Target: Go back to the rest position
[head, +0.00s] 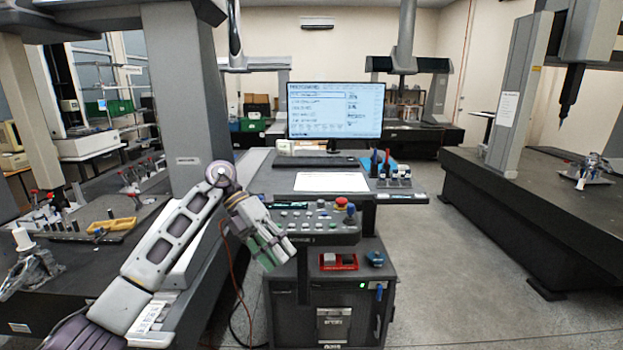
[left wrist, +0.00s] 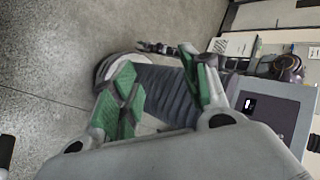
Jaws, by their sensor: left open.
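My left arm comes in from the left in the head view. My left gripper (head: 272,252) hangs in front of the control console, at the left side of its button panel (head: 310,222). Its green-padded fingers point down and to the right. In the left wrist view the gripper (left wrist: 160,95) is open, with a gap between the two green pads and nothing held. A dark ribbed part and a pale rounded part show behind the fingers there. My right gripper is not in view.
A monitor (head: 336,110) stands on the console desk. A red tray (head: 338,262) sits on the cabinet (head: 330,305) below the panel. Granite measuring tables stand at left and right (head: 530,205). The grey floor (head: 445,270) right of the console is clear.

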